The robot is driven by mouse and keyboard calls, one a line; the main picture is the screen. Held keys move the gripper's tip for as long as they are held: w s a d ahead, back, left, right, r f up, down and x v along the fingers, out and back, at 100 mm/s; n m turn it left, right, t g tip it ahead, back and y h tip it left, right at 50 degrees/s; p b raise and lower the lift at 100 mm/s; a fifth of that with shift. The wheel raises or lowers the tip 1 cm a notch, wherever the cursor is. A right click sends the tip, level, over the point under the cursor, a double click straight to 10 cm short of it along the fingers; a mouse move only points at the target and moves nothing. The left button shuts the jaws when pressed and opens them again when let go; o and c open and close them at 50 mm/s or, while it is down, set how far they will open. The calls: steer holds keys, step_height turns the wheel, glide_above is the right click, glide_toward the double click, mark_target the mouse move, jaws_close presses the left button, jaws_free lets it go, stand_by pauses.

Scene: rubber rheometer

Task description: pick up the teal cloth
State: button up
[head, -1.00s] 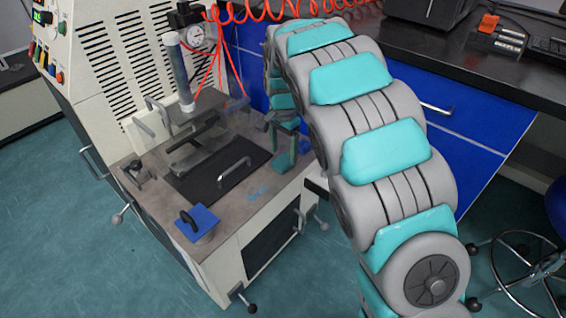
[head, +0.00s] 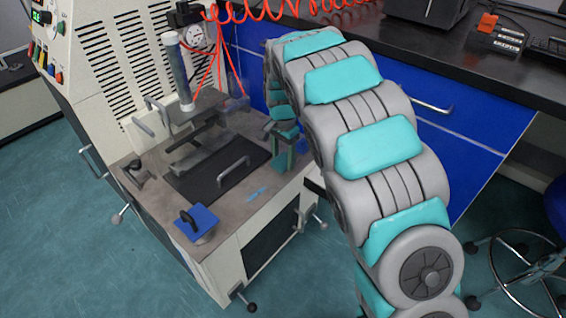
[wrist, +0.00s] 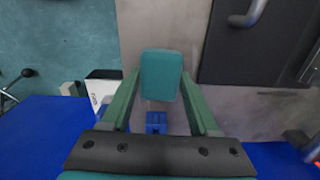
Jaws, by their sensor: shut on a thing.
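The teal cloth (wrist: 160,74) shows in the wrist view as a small, block-like folded piece between my fingertips. My gripper (wrist: 162,80) is shut on it, with one green finger along each side. The cloth is seen over the grey worktop of the machine; its height above the worktop is hard to judge. In the head view my gripper (head: 284,150) is small, at the right side of the worktop, and the cloth cannot be told apart from the green fingers there.
The machine's worktop (head: 225,215) carries a black plate with a handle (head: 233,170) and a blue block with a dark knob (head: 203,222). A small blue piece (wrist: 156,122) lies below my fingers. Blue cabinets (head: 455,145) stand behind my arm. A stool (head: 530,265) is at right.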

mark_target(283, 159)
steer(key=shift+c, duration=0.6)
steer(key=shift+r, duration=0.15)
steer(key=shift+r, duration=1.7)
steer(key=s+d, duration=0.2)
steer(key=s, duration=0.5)
steer(key=s+d+r+b, duration=0.1)
steer(key=s+d, duration=0.2)
steer(key=s, duration=0.5)
steer(key=shift+s+r, duration=0.15)
